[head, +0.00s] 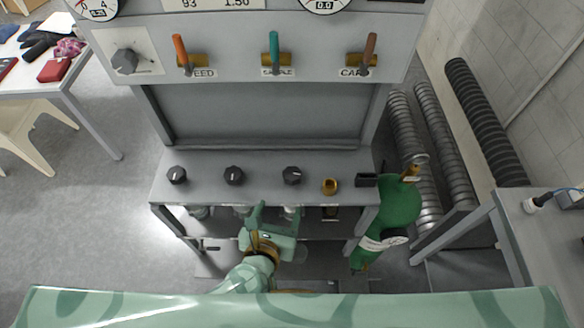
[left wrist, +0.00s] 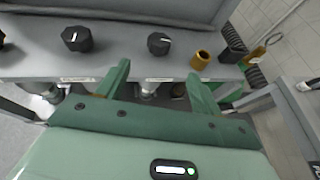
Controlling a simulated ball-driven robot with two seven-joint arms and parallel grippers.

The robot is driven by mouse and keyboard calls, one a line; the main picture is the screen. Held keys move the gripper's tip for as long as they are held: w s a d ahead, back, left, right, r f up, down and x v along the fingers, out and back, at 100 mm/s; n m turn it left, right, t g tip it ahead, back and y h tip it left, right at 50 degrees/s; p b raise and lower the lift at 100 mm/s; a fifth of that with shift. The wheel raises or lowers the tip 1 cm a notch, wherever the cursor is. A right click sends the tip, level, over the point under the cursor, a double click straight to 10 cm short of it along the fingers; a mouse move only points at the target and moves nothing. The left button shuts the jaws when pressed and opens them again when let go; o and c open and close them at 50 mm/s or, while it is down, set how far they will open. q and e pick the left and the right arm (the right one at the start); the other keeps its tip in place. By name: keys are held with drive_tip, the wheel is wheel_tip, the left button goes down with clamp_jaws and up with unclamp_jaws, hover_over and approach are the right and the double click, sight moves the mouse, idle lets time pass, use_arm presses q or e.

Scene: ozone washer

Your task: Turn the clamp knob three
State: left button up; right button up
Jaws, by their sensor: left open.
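Three black clamp knobs stand in a row on the grey ledge of the washer. The third knob (head: 292,176) is the rightmost, and its white pointer mark points right; it also shows in the left wrist view (left wrist: 159,43). The second knob (head: 234,176) and the first knob (head: 177,175) are to its left. My left gripper (head: 276,212) is open and empty, below the ledge's front edge in the picture. In the left wrist view its fingers (left wrist: 159,75) point toward the third knob, one to either side of it, and do not touch it. My right gripper is out of view.
A brass fitting (head: 330,186) and a small black block (head: 367,180) sit right of the third knob. A green cylinder (head: 400,204) stands at the ledge's right end. Three coloured levers (head: 274,52) are on the upper panel. The ledge between the knobs is clear.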

sight(291, 177)
use_arm(q)
drive_tip(key=b+x, duration=0.1)
drive_tip(key=x, duration=1.4)
drive_tip(key=shift+w, duration=0.25)
drive_tip(key=c, duration=1)
